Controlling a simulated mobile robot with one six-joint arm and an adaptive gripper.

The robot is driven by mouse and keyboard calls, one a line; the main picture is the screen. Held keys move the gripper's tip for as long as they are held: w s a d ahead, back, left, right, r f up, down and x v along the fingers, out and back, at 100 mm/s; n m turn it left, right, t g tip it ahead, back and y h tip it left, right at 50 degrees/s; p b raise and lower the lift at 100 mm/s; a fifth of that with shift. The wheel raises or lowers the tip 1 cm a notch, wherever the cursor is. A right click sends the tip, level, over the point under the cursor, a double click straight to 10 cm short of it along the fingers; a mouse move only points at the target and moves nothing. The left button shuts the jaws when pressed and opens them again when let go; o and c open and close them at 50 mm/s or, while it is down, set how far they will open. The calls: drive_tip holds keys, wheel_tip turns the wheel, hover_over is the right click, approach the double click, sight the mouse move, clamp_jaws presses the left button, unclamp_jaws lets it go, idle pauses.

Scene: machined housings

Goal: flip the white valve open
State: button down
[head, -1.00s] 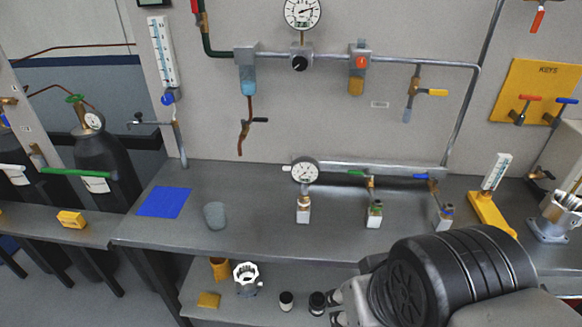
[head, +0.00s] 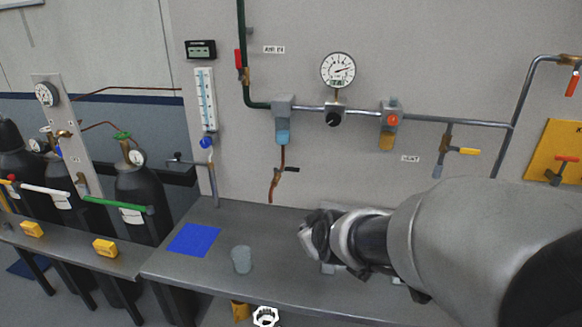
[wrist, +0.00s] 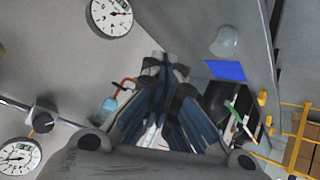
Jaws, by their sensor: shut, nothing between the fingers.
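The white valve (head: 45,190) is a long white lever at the far left of the head view. It lies nearly level in front of the gas cylinders, left of a similar green lever (head: 115,204). My gripper (head: 308,228) is far to its right, above the grey bench, pointing left and touching nothing that I can see. Its fingers show in the wrist view (wrist: 168,68), shut and empty. Small coloured levers show at the right of the wrist view, but I cannot tell the white one among them for sure.
The grey bench (head: 190,262) holds a blue mat (head: 194,240) and a grey cup (head: 241,260). Dark cylinders (head: 143,190) stand behind a lower shelf with yellow blocks (head: 105,248). A pipe with gauge (head: 338,70) runs along the wall. Air between gripper and levers looks clear.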

drive_tip(key=w+a+f+n+t+h+p, duration=0.2)
drive_tip(key=w+f+n+t+p, duration=0.15)
drive_tip(key=w+f, duration=0.65)
wheel_tip(320, 180, down, 9)
drive_tip(key=d+n+t+h+p, duration=0.1)
drive_tip(key=n+t+h+p, duration=0.1)
drive_tip(key=n+t+h, duration=0.1)
drive_tip(key=n+t, duration=0.1)
drive_tip(key=n, duration=0.1)
drive_tip(key=shift+d+n+h, duration=0.35)
drive_tip(key=shift+h, duration=0.05)
drive_tip(key=shift+w+r, duration=0.1)
drive_tip(key=b+x, duration=0.2)
drive_tip(key=x, duration=1.2)
drive_tip(key=shift+a+b, duration=0.2)
drive_tip(key=shift+b, duration=0.2)
